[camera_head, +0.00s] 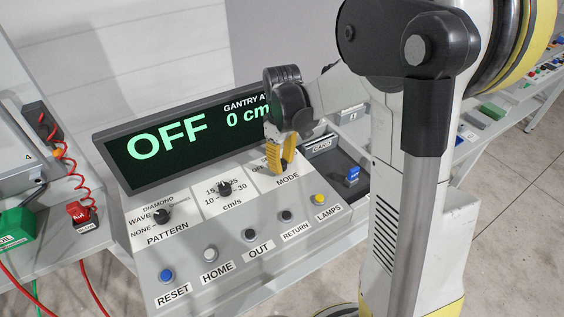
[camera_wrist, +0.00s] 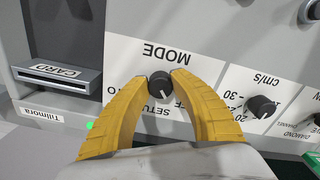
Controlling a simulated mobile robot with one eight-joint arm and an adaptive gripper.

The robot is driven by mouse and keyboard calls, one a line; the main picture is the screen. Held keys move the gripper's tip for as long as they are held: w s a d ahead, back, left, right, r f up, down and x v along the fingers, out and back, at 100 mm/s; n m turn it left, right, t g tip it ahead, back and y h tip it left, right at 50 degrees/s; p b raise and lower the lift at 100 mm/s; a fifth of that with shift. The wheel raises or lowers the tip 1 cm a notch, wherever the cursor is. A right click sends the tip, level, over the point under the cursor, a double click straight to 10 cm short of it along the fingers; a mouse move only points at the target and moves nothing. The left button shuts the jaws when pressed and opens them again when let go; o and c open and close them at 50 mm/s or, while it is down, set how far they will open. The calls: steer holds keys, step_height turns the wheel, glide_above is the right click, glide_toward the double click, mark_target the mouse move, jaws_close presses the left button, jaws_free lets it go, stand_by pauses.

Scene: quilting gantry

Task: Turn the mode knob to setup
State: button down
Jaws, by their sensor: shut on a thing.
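The mode knob (camera_wrist: 161,86) is a small round dark knob on the white MODE plate (camera_wrist: 150,53) of the control panel. In the wrist view its light pointer mark slants down and to the right, toward the SETUP and OFF lettering; I cannot tell exactly where it rests. My gripper (camera_wrist: 160,78) has its yellow fingers shut on the knob's two sides. In the head view my gripper (camera_head: 284,168) comes down over the MODE plate and hides the knob and part of its labels. The screen (camera_head: 170,140) reads OFF in large green letters.
The pattern knob (camera_head: 161,216) and the speed knob (camera_head: 224,188) stand left of the mode knob. A row of buttons, including the yellow lamps button (camera_head: 318,199), runs along the front. A blue item (camera_head: 352,174) sits in the dark recess at right. The screen rises behind.

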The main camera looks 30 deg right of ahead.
steer(key=m, duration=0.4)
steer(key=shift+a+m+p, duration=0.1)
steer(key=shift+m+p, duration=0.25)
steer(key=shift+m, duration=1.45)
steer(key=c, duration=1.1)
jaws_free()
step_height(320, 180, up, 12)
